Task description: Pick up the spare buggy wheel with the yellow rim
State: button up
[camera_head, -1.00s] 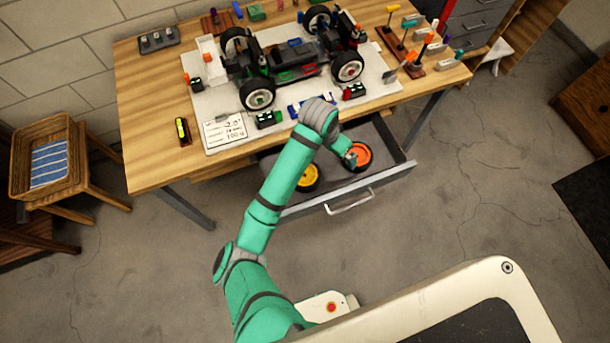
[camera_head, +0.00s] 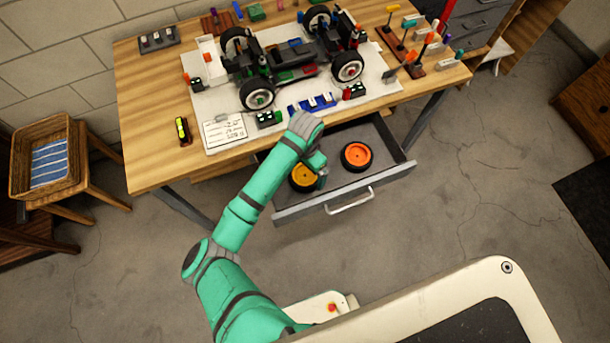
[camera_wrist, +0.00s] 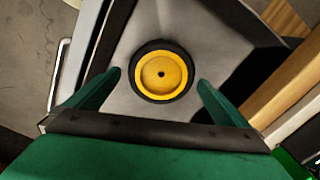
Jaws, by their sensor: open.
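The spare wheel with the yellow rim (camera_head: 304,176) lies flat in the open drawer (camera_head: 383,178), in its left part. In the wrist view the yellow-rimmed wheel (camera_wrist: 162,74) with its black tyre is centred between and beyond the fingers. My gripper (camera_wrist: 155,85) is open, with one green finger toward each side of the wheel and nothing held. In the head view my gripper (camera_head: 318,172) is over the wheel's right side and hides part of it. The gap in height between fingers and wheel is hard to tell.
A wheel with an orange rim (camera_head: 357,155) lies to the right in the same drawer. The wooden workbench (camera_head: 150,120) overhangs the drawer's back, with a buggy chassis (camera_head: 295,65) on it. The drawer handle (camera_head: 350,202) sticks out in front.

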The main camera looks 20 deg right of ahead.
aim_at(305, 174)
jog(key=shift+a+f, duration=0.1)
jog(key=shift+f, duration=1.8)
jog(key=c, duration=0.9)
jog(key=shift+w+r, duration=0.1)
